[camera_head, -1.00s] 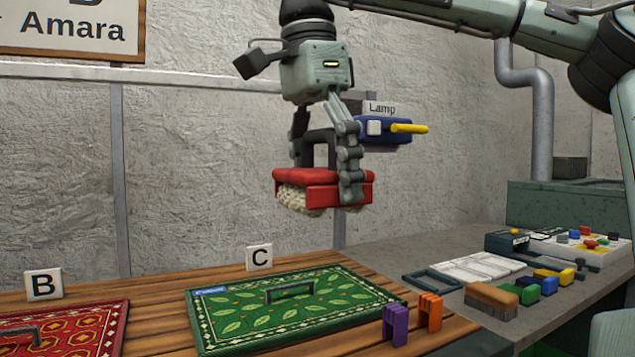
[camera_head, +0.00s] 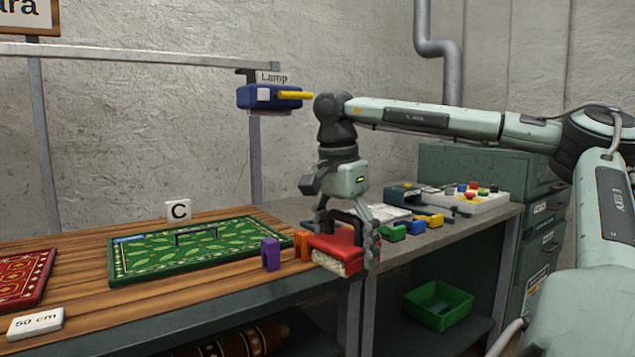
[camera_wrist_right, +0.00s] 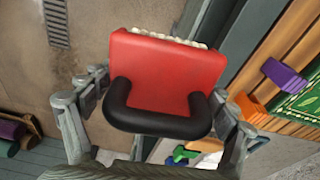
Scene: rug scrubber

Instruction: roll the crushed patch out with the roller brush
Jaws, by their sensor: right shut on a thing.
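My right gripper (camera_head: 346,236) is shut on a red tool (camera_head: 338,247) with a black loop handle and a cream, tufted underside. It holds the tool near the right end of the wooden table; whether the tool touches anything below is unclear. The tool also shows in the right wrist view (camera_wrist_right: 165,70), with the handle between the fingers. No roller shows on it. A green leaf-patterned rug (camera_head: 140,265) lies on the table by card C, with a grey handle-like piece on it. A red rug (camera_head: 20,283) is cut off at left. No crushed patch can be made out. My left gripper is out of view.
Purple (camera_head: 270,254) and orange (camera_head: 302,245) clips stand just left of the tool. A grey bench (camera_head: 430,238) with small coloured blocks is behind it. A blue lamp (camera_head: 268,97) hangs above the table. A green bin (camera_head: 438,302) sits low at right.

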